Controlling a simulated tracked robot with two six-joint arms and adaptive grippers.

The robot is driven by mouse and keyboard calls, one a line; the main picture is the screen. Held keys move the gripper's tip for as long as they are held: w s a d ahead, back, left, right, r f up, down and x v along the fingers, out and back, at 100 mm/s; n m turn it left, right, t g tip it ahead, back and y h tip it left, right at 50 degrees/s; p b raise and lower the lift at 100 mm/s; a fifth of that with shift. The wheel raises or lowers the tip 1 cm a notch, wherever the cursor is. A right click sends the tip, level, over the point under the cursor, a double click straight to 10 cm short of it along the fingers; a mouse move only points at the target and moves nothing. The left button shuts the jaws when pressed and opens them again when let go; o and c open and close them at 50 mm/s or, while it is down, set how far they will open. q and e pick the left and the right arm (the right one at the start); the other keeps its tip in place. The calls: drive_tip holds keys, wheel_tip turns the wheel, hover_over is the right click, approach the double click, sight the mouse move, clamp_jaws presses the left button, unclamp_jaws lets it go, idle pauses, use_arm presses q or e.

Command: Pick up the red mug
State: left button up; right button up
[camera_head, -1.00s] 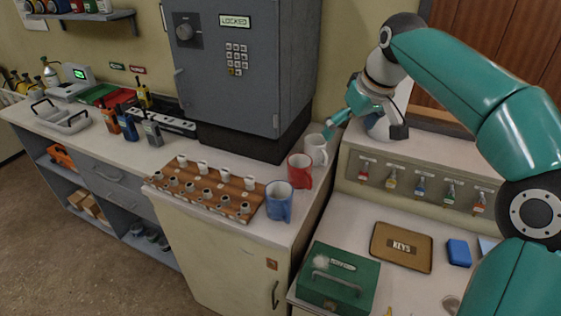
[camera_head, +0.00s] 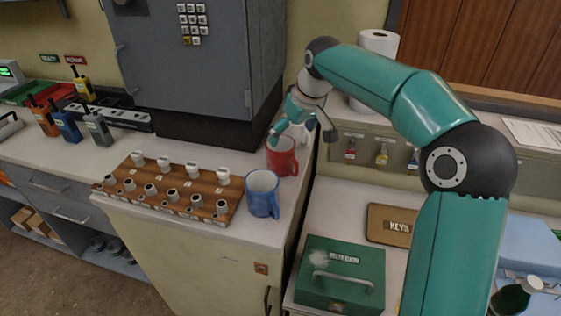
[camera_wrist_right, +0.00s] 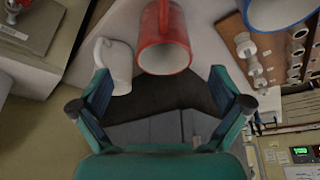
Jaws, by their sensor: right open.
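The red mug (camera_head: 282,158) stands on the counter behind the blue mug (camera_head: 263,194), with its handle to the right. My right gripper (camera_head: 303,132) is just behind and above the red mug, and partly hides its rim. In the right wrist view the open fingers (camera_wrist_right: 160,105) point toward the red mug (camera_wrist_right: 163,38), which lies just beyond them, with nothing between the fingers. A white mug (camera_wrist_right: 113,65) stands beside it, close to one fingertip. My left gripper is not in view.
A wooden rack (camera_head: 170,190) with several small white and grey pieces lies left of the mugs. A grey locked cabinet (camera_head: 190,70) stands behind. A green box (camera_head: 340,275) and a KEYS tray (camera_head: 391,225) are on the lower desk at the right.

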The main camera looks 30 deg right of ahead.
sight(289, 140)
drive_tip(key=x, duration=0.3)
drive_tip(key=shift+a+p+x, duration=0.15)
drive_tip(key=shift+p+x, duration=0.05)
drive_tip(key=shift+x, duration=1.15)
drive_tip(key=shift+a+p+x, duration=0.1)
drive_tip(key=shift+p+x, duration=0.05)
drive_tip(key=shift+x, duration=1.25)
drive_tip(key=shift+r, duration=0.1)
drive_tip(key=c, duration=1.3)
drive_tip(key=shift+c, duration=0.5)
drive_tip(key=shift+r, duration=0.15)
